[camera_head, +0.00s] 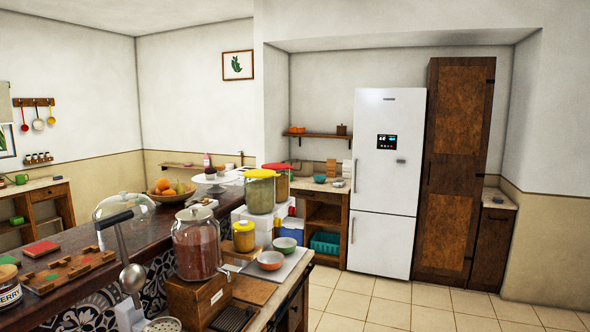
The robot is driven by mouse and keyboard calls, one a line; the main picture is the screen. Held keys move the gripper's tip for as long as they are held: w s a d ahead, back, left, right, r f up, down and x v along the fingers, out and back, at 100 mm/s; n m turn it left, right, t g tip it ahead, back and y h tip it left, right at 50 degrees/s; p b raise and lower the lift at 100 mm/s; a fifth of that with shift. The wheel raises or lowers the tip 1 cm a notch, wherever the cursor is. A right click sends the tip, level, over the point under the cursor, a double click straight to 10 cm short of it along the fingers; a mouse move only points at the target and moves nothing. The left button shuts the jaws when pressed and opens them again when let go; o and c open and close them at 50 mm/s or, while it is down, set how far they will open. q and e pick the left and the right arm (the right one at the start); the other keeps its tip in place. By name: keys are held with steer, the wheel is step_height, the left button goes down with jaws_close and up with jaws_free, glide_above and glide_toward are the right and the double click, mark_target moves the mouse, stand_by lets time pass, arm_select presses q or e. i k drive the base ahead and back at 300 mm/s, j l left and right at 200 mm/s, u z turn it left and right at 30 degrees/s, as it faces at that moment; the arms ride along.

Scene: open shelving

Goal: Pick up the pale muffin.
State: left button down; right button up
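I cannot make out a pale muffin for certain in the head view. A white cake stand (216,185) stands on the dark wooden counter, behind and right of the fruit bowl. Small items sit on the stand, too small to identify. A clear glass dome (122,207) stands on the same counter further left, and I cannot tell what is under it. Neither of my grippers is in view.
The dark counter (80,238) also holds a fruit bowl (172,197). A lower worktop in front carries a large glass jar (196,246), yellow-lidded containers and bowls. A white fridge (386,180) stands at the back. The tiled floor (400,306) is clear at right.

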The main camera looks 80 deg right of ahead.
mark_target(220, 168)
steer(key=z, duration=2.1)
steer(key=i+l+z, duration=0.65)
steer(key=i, duration=0.2)
steer(key=i+l+z, duration=0.15)
steer(key=i+z, duration=0.15)
steer(key=i, duration=0.15)
steer(key=i+z, duration=0.3)
steer(key=i, duration=0.2)
steer(key=i+u, duration=0.15)
steer(key=i, duration=0.25)
steer(key=i+l+u, duration=0.15)
steer(key=i, duration=0.3)
steer(key=i+l+u, duration=0.15)
steer(key=i, duration=0.25)
